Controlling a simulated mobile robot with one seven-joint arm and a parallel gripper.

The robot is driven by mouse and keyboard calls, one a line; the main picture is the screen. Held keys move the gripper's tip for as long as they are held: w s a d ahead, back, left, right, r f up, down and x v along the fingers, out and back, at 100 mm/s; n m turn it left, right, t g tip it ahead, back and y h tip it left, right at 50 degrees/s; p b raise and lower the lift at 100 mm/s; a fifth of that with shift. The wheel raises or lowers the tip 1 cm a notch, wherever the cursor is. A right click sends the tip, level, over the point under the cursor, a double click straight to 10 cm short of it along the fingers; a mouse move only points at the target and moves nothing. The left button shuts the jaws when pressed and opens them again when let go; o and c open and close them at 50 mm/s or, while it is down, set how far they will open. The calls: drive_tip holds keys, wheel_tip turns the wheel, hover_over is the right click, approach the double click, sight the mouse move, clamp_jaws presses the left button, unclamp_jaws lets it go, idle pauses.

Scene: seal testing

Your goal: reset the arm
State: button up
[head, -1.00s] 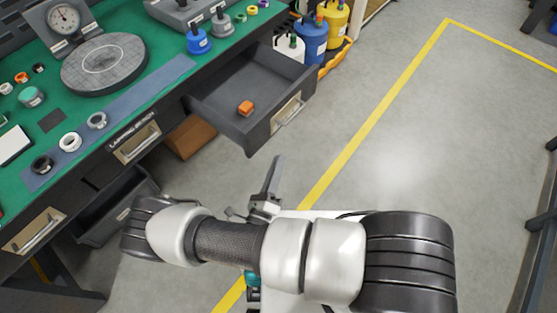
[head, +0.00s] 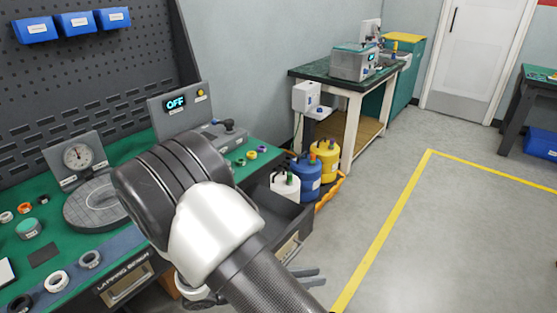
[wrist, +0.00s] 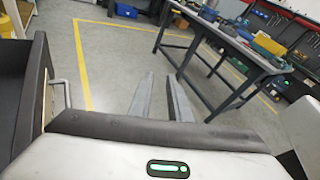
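My arm crosses the lower middle of the head view, its elbow raised in front of the lapping bench (head: 110,262). My gripper (head: 312,278) shows partly behind the arm at the bottom edge. In the wrist view the two fingers of my gripper (wrist: 158,85) stand apart with bare floor between them, so it is open and empty. The bench drawer (head: 290,212) is pulled out, and my arm hides most of its inside. The dark wall at the left of the wrist view, with a handle, looks like this drawer (wrist: 22,100), beside my gripper.
A round plate (head: 95,203), a dial gauge and rings lie on the bench. Another table (wrist: 228,48) stands ahead in the wrist view. The floor at right is clear.

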drive_tip(key=s+d+r+m+y, duration=0.25)
drive_tip(key=r+m+y, duration=0.25)
drive_tip(key=r+m, duration=0.3)
drive_tip(key=s+d+r+m+t+y, duration=0.1)
drive_tip(key=s+d+r+m+y, duration=0.1)
drive_tip(key=s+r+m+y, duration=0.45)
drive_tip(key=s+d+r+m+y, duration=0.1)
drive_tip(key=d+r+m+y, duration=0.15)
drive_tip(key=r+m, duration=0.75)
wheel_tip(320, 180, up, 20)
drive_tip(key=p, duration=1.9)
drive_tip(key=shift+s+a+n, duration=0.1)
drive_tip(key=shift+n, duration=0.15)
